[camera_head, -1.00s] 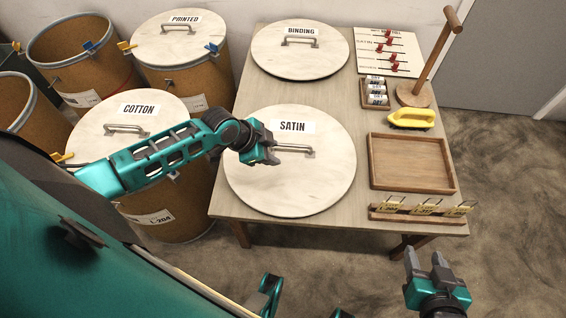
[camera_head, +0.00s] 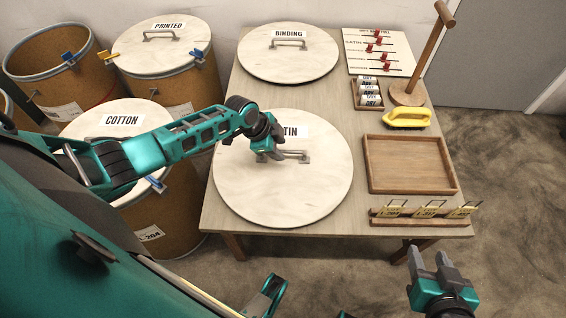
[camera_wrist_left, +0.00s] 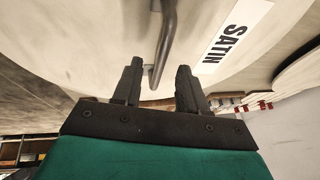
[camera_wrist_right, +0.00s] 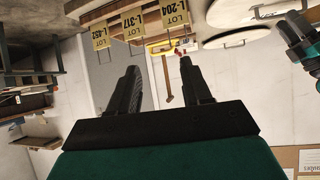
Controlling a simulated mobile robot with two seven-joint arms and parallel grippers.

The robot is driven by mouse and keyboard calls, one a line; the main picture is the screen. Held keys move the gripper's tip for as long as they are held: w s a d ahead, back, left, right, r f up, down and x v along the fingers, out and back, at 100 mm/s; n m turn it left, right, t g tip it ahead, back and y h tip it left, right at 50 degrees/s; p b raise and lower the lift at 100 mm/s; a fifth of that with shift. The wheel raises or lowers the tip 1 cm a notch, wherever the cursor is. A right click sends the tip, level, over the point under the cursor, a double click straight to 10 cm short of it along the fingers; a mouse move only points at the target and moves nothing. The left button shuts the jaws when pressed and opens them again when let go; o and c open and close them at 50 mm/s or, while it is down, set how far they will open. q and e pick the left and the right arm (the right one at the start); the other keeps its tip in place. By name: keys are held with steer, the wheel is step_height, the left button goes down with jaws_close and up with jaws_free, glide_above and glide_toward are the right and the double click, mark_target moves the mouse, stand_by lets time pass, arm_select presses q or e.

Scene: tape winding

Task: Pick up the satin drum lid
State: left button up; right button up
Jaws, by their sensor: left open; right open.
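The satin drum lid (camera_head: 283,195) is a round pale wooden disc lying flat on the table, with a metal bar handle (camera_head: 292,156) at its middle. Its label is partly hidden by my left arm in the head view; the left wrist view shows the satin label (camera_wrist_left: 233,37) in full. My left gripper (camera_head: 270,152) is open at the handle's left end. In the left wrist view the handle (camera_wrist_left: 166,45) runs between the two open fingers (camera_wrist_left: 157,80). My right gripper (camera_head: 436,262) is open and empty, off the table's front right corner.
The binding lid (camera_head: 289,66) lies behind on the same table. To the right are a wooden tray (camera_head: 408,190), a yellow-handled brush (camera_head: 407,117), a wooden stand (camera_head: 407,94) and a rack of lot tags (camera_head: 420,221). Cotton (camera_head: 110,142) and printed (camera_head: 160,57) drums stand left.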

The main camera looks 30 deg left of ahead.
mark_target(283, 151)
arm_select(q)
steer(key=b+x, duration=0.1)
steer(key=x, duration=0.2)
steer(key=shift+d+f, duration=0.1)
steer(key=shift+f, duration=0.1)
jaws_close()
stand_by(1.2)
steer(key=shift+w+r, duration=0.15)
